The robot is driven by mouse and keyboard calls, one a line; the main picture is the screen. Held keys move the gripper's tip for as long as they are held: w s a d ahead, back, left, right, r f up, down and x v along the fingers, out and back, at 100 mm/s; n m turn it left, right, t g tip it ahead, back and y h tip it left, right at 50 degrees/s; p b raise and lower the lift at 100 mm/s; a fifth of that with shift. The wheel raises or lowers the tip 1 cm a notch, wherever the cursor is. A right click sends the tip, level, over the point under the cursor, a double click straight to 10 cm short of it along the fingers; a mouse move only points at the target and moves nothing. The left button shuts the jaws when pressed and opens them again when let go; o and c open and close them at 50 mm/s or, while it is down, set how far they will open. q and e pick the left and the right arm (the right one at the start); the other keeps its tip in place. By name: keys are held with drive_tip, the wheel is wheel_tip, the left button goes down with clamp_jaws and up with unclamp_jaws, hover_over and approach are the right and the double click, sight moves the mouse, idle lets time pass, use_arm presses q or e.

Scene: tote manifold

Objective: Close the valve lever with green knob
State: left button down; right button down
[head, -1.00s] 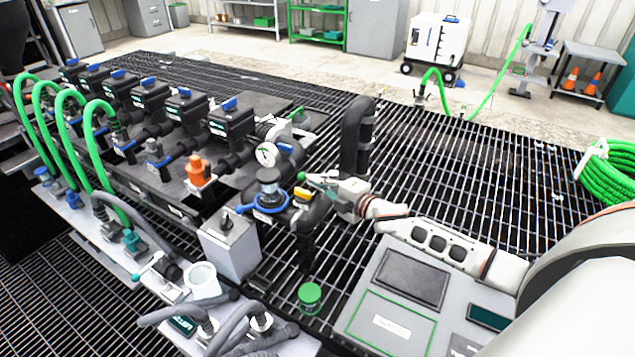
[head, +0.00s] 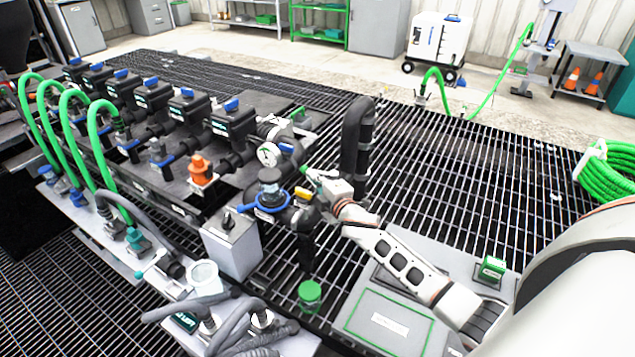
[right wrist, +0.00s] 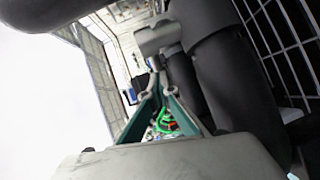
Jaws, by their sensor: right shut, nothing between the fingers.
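A small green handle (head: 298,113) shows at the far right end of the valve manifold, behind the pressure gauge; I take it for the lever with the green knob, but its lever position is too small to tell. My right gripper (head: 307,171) is shut and empty, in front of that handle and apart from it in the picture, beside the thick black pipe. In the right wrist view its teal fingers (right wrist: 155,88) converge, with a grey cylindrical fitting (right wrist: 157,38) just beyond them. My left gripper is out of view.
A black bent pipe (head: 356,150) stands close to my right gripper. A white gauge (head: 268,154), a blue-ringed valve (head: 268,192) and an orange fitting (head: 201,172) are to its left. A round green cap (head: 310,292) sits lower down. Open grating (head: 450,180) lies right.

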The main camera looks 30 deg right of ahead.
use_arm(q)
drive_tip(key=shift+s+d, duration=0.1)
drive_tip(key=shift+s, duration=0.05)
use_arm(e)
drive_tip(key=shift+w+d+r, duration=0.1)
drive_tip(key=shift+w+d, duration=0.05)
drive_tip(key=shift+w, duration=0.25)
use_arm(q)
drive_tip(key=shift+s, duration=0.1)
use_arm(e)
drive_tip(key=shift+w, duration=0.15)
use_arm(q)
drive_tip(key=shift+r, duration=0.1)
use_arm(e)
drive_tip(key=s+r, duration=0.1)
drive_tip(key=s, duration=1.1)
drive_tip(key=shift+r, duration=0.25)
